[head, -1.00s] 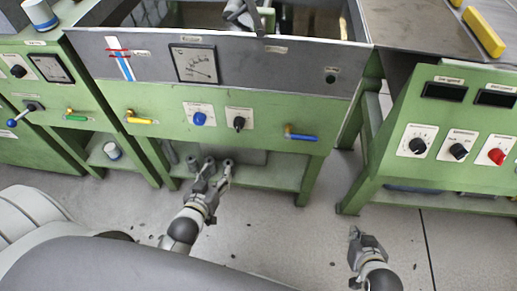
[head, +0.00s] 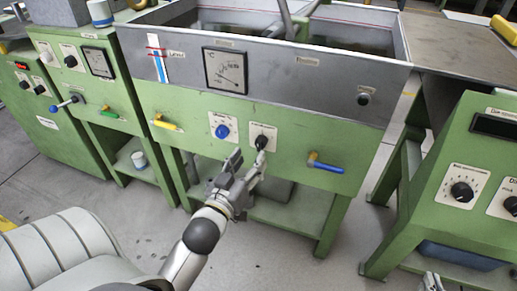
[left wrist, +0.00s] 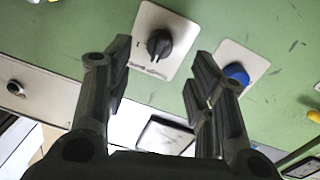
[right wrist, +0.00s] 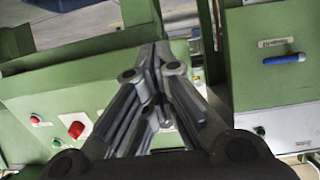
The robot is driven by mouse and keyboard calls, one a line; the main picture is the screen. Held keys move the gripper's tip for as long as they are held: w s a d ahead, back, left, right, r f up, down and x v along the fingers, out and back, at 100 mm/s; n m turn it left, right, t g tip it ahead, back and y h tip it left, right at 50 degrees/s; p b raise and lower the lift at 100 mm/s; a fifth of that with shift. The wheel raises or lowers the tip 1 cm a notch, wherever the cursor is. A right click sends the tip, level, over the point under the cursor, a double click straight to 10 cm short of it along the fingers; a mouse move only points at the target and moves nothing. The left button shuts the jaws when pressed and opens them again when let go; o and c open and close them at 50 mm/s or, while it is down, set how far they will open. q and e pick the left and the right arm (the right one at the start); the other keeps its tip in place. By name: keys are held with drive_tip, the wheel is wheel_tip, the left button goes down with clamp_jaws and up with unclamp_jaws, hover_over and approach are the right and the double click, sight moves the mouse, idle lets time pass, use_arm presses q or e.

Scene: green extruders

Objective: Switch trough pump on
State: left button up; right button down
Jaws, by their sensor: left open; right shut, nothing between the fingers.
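The green trough machine (head: 290,172) has a black rotary knob (head: 262,142) on a white plate, with a blue knob (head: 222,131) to its left. The plate labels are too small to read. My left gripper (head: 248,163) is open and empty just below and in front of the black knob. In the left wrist view the black knob (left wrist: 159,43) shows between and beyond the open fingers, and the blue knob (left wrist: 237,74) sits behind the right finger. My right gripper (head: 431,279) is shut and empty at the bottom edge, away from the trough; its fingers meet in the right wrist view (right wrist: 158,60).
A blue-handled valve (head: 326,164) sticks out right of the black knob, and a yellow-handled one (head: 167,125) at the left. A gauge (head: 225,70) sits above. Another green control panel (head: 455,225) stands at the right. Bare floor (head: 300,270) lies in front.

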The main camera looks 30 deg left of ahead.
sight(258, 147)
use_arm(q)
drive_tip(key=w, duration=0.3)
drive_tip(key=w+a, duration=0.1)
drive_tip(key=w, duration=0.1)
drive_tip(key=shift+b, duration=0.4)
drive_tip(key=shift+w+a, duration=0.1)
drive_tip(key=shift+w, duration=0.5)
use_arm(e)
drive_tip(key=shift+w+a+r+t+y, duration=0.2)
drive_tip(key=shift+w+r+t, duration=0.25)
drive_tip(key=shift+r, duration=0.3)
drive_tip(key=shift+w+a+r+t+y, duration=0.1)
drive_tip(key=shift+w+a+r+t, duration=0.15)
drive_tip(key=shift+r+t, duration=0.45)
drive_tip(key=shift+w+a+r+t+y, duration=0.15)
drive_tip(key=shift+w+r+t, duration=0.2)
drive_tip(key=shift+r, duration=0.5)
use_arm(q)
drive_tip(key=c, duration=1.1)
drive_tip(key=shift+o, duration=0.2)
